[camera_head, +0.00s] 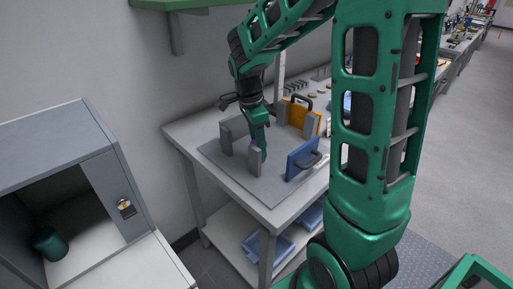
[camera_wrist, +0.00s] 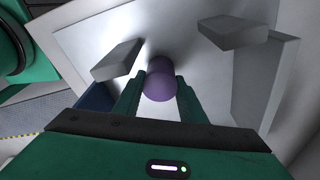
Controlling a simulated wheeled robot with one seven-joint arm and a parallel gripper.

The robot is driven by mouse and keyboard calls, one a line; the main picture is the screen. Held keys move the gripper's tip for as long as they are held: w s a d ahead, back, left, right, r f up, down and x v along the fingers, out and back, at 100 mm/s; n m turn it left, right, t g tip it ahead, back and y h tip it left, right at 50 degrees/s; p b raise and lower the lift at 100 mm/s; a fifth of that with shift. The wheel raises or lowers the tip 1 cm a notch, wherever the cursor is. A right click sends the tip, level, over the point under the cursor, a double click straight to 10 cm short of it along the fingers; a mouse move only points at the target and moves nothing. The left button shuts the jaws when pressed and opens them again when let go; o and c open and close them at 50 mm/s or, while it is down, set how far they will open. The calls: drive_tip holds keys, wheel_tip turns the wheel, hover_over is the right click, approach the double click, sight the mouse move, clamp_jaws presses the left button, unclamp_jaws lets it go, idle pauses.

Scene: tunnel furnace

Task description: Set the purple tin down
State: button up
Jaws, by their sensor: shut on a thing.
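The purple tin (camera_wrist: 160,84) is between the two green fingers of my gripper (camera_wrist: 158,100) in the wrist view, and the fingers are shut on it. In the head view my gripper (camera_head: 262,150) points down over the grey plate (camera_head: 234,160) on the table, between upright grey blocks. The tin is hidden there behind a block and the fingers. I cannot tell whether its base touches the plate.
Grey blocks (camera_head: 226,138) (camera_head: 254,158) stand close to my gripper. A blue panel with a handle (camera_head: 301,160) and an orange one (camera_head: 298,115) stand to the right. A grey cabinet (camera_head: 60,150) holding a dark green tin (camera_head: 48,243) is at left. Blue trays (camera_head: 268,250) lie on the lower shelf.

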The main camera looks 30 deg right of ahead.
wheel_tip(320, 180, up, 18)
idle(0.5)
drive_tip(key=shift+f, duration=0.1)
